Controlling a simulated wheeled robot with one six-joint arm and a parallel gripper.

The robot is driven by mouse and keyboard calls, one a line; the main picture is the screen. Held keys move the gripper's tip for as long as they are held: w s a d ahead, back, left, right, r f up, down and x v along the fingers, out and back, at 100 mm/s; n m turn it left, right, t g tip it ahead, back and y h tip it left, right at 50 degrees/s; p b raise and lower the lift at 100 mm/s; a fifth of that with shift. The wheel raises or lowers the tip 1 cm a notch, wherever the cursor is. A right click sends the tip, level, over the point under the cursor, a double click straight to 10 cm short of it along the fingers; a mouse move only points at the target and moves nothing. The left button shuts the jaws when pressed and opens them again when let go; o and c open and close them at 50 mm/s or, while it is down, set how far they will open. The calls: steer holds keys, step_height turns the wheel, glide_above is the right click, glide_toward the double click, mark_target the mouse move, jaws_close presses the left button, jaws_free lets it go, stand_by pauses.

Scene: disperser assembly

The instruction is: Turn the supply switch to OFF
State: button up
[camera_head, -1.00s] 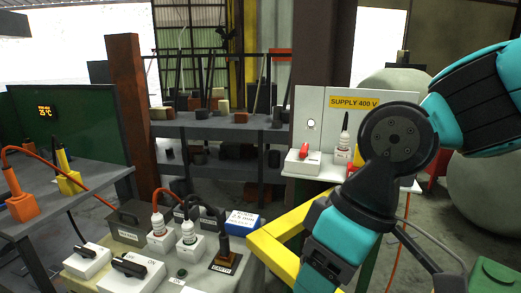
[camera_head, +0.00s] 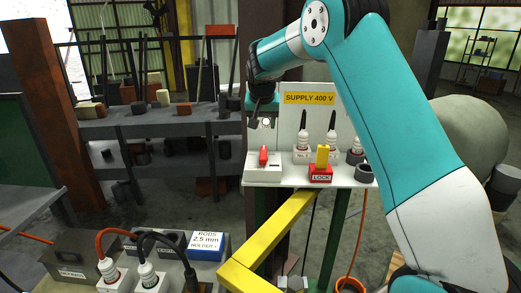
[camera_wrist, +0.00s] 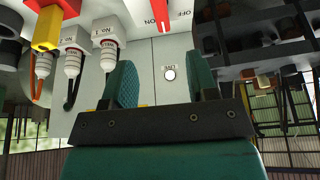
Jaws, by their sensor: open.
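The supply switch is a red lever (camera_head: 263,156) standing on a white box (camera_head: 262,174) at the left of the shelf under the yellow SUPPLY 400 V sign (camera_head: 309,98). In the wrist view, which is upside down, the red lever (camera_wrist: 159,10) shows at the top edge beside the ON and OFF lettering. I cannot tell which mark it points at. My gripper (camera_head: 262,112) is above the lever, in front of the panel's left part. In the wrist view its teal fingers (camera_wrist: 165,85) are apart with nothing between them, clear of the lever.
Right of the switch stand white plugs (camera_head: 302,145) and a yellow piece (camera_head: 322,156) on a red LOCK block (camera_head: 320,174). A small round light (camera_wrist: 169,74) is on the panel. A yellow frame (camera_head: 268,245) stands below; a bench with plugs is at lower left.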

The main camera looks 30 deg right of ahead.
mark_target(264, 154)
steer(key=p+x, duration=0.3)
steer(key=x, duration=1.2)
steer(key=shift+s+p, duration=0.1)
steer(key=shift+p, duration=0.3)
steer(key=c, duration=0.9)
